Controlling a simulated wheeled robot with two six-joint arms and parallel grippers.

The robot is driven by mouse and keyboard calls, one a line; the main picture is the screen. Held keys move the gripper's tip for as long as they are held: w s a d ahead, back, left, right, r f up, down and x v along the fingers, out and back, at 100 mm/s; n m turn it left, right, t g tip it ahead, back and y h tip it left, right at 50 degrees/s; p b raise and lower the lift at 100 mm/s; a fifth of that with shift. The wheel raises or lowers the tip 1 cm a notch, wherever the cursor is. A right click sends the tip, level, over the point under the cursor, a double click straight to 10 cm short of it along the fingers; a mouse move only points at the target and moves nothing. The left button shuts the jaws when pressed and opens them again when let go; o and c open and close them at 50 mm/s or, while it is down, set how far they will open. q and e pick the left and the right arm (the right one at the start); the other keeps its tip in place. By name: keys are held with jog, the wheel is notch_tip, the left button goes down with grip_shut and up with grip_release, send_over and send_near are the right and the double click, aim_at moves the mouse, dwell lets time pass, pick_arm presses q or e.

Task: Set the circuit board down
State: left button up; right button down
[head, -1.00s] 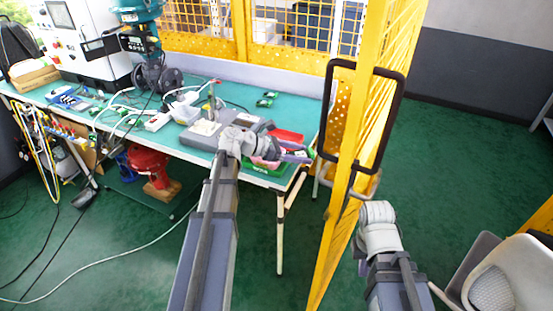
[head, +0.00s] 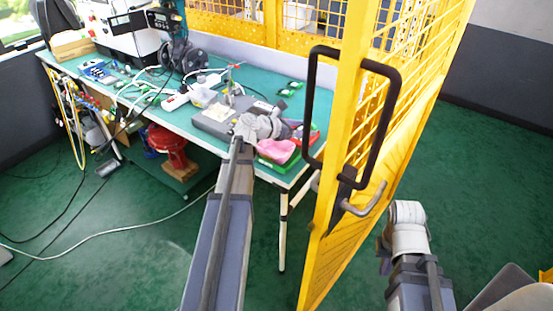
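Small green circuit boards (head: 290,88) lie on the green bench top, behind the trays. My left arm reaches over the bench's front edge. Its gripper (head: 294,129) is beside the red tray (head: 312,138) and above a green tray (head: 284,166) that has a pink item (head: 276,150) in it. The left gripper's fingers are too small and covered to read, and I see no board clearly in them. My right gripper (head: 384,240) is low, to the right of the yellow mesh door, mostly hidden by its own wrist. I cannot make out a board there.
The yellow mesh door (head: 345,200) with a black handle (head: 311,105) stands between my arms. A grey device (head: 215,122) and cables crowd the bench (head: 200,160). A red machine part (head: 170,145) stands below. A chair is at the lower right.

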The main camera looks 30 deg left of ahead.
pick_arm(q)
jog(key=a+f+n+t+y+b, duration=0.2)
jog(key=a+n+y, duration=0.3)
jog(key=a, duration=0.6)
jog(key=b, duration=1)
send_near(282, 144)
jog(key=w, duration=0.4)
jog(key=shift+w+d+f, duration=0.15)
jog(key=shift+w+f, duration=0.05)
jog(key=shift+w, duration=0.2)
jog(key=shift+f+b, duration=0.4)
jog(key=shift+f, duration=0.25)
jog(key=o, duration=1.4)
jog(key=shift+c, duration=0.2)
jog(key=shift+r, duration=0.15)
